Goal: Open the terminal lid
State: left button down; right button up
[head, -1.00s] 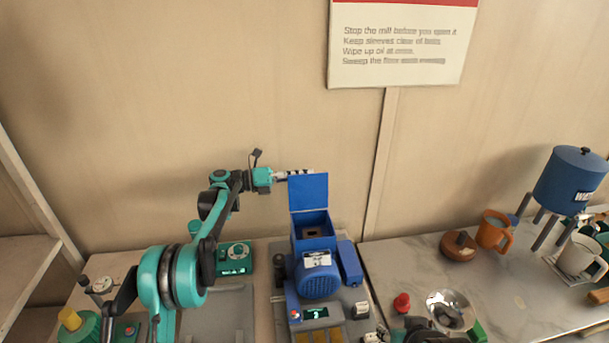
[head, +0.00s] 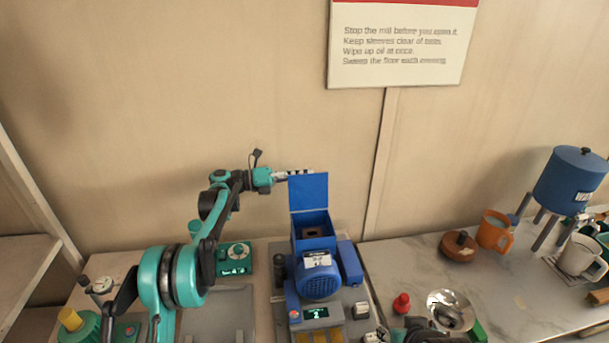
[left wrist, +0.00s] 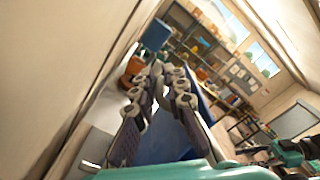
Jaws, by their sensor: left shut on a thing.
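The blue terminal lid (head: 309,192) stands upright at the back edge of the open blue terminal box (head: 315,232), on top of the blue motor (head: 320,280). My left gripper (head: 302,172) reaches in from the left and is shut on the lid's top edge. In the left wrist view the gripper's fingers (left wrist: 165,85) come together, with the blue lid (left wrist: 165,140) below and between them. Dark parts at the bottom edge of the head view seem to be my right gripper (head: 425,330). Its fingers are not clear.
A green box with a dial (head: 235,258) stands left of the motor. A control panel (head: 316,312) is in front of it. To the right are a metal bowl (head: 450,310), a red knob (head: 402,302), an orange mug (head: 495,232) and a blue tank (head: 572,180). The wall is close behind.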

pick_arm(q)
jog(key=shift+s+d+f, duration=0.1)
jog(key=shift+f, duration=0.65)
jog(key=c, duration=1.6)
grip_release()
jog(key=shift+f, duration=0.1)
jog(key=shift+c, duration=0.2)
jog(key=shift+w, duration=0.2)
jog(key=shift+s, duration=0.1)
